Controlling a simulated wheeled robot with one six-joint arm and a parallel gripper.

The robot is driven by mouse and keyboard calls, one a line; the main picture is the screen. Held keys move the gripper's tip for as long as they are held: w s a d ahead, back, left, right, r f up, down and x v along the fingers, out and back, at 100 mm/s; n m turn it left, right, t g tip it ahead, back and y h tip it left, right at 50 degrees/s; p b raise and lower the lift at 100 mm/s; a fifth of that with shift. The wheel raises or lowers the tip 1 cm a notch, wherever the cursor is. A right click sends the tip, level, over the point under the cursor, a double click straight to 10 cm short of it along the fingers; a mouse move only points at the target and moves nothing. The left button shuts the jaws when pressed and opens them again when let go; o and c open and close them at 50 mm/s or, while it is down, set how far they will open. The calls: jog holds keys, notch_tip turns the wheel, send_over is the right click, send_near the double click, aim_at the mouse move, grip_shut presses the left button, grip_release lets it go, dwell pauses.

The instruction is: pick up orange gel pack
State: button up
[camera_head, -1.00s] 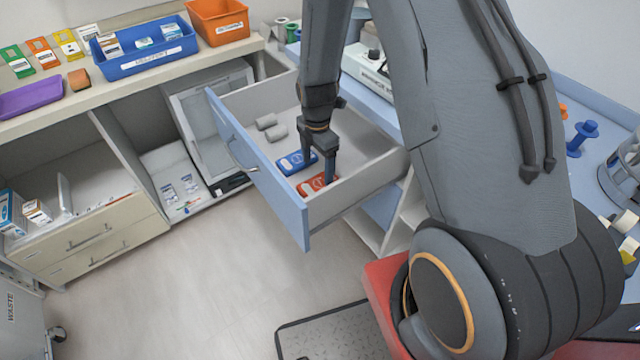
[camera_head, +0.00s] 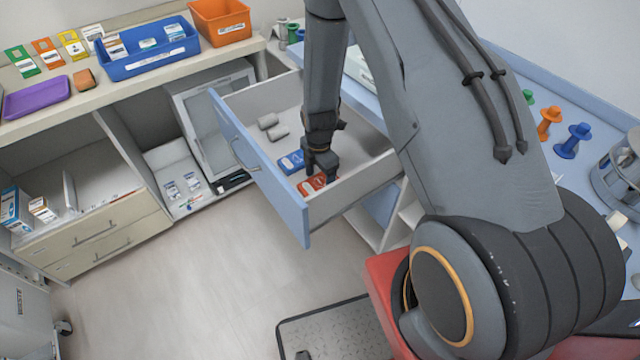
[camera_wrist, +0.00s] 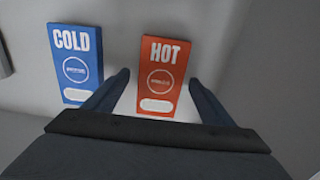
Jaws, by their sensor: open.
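The orange gel pack (camera_wrist: 163,77), marked HOT, lies flat in the open drawer (camera_head: 262,190) near its front right corner. It also shows in the head view (camera_head: 312,184), partly covered by my gripper. My gripper (camera_wrist: 160,80) is open and empty, with one fingertip on each side of the pack's lower half in the wrist view. In the head view my gripper (camera_head: 322,178) points down into the drawer over the pack. I cannot tell whether the fingers touch it.
A blue gel pack (camera_wrist: 76,64), marked COLD, lies just left of the orange one. The drawer walls stand close around my gripper. A blue bin (camera_head: 148,50) sits on the counter.

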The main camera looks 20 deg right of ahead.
jog(key=c, duration=1.3)
jog(key=shift+o, duration=0.2)
jog(key=shift+r, duration=0.15)
